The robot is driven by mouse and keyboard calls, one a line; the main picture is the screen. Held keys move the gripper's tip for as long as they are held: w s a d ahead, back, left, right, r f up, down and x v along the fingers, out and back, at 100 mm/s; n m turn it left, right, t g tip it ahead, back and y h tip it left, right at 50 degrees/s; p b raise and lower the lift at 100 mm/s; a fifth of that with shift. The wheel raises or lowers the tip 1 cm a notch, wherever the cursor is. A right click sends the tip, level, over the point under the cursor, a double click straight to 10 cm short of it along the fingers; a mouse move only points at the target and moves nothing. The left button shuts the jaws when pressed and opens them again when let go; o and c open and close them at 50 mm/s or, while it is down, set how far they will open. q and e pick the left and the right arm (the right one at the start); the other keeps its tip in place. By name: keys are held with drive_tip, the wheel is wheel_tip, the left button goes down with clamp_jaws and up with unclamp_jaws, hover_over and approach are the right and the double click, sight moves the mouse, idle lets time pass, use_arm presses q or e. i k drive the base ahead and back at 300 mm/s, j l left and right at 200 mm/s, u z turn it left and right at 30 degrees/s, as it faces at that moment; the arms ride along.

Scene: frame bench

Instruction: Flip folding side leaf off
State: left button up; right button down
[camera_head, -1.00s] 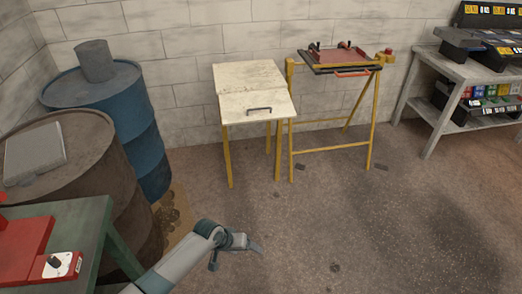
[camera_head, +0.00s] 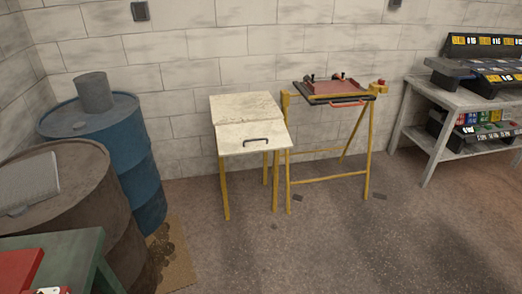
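The small table stands on yellow legs (camera_head: 225,190) against the back wall. Yellow legs also stand under the leaf's side. Neither of my grippers is in the picture, and nothing touches the leaf or its handle.
A yellow frame stand with a red-topped tray (camera_head: 336,88) stands just right of the table. Blue (camera_head: 128,145) and brown (camera_head: 75,200) barrels and a green table (camera_head: 60,252) are on the left. A grey shelf (camera_head: 455,95) is at the right.

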sight(270, 135)
drive_tip(key=i+j, duration=0.15)
drive_tip(key=i, duration=0.45)
drive_tip(key=i+j, duration=0.2)
drive_tip(key=i, duration=0.4)
drive_tip(key=l+z, duration=0.05)
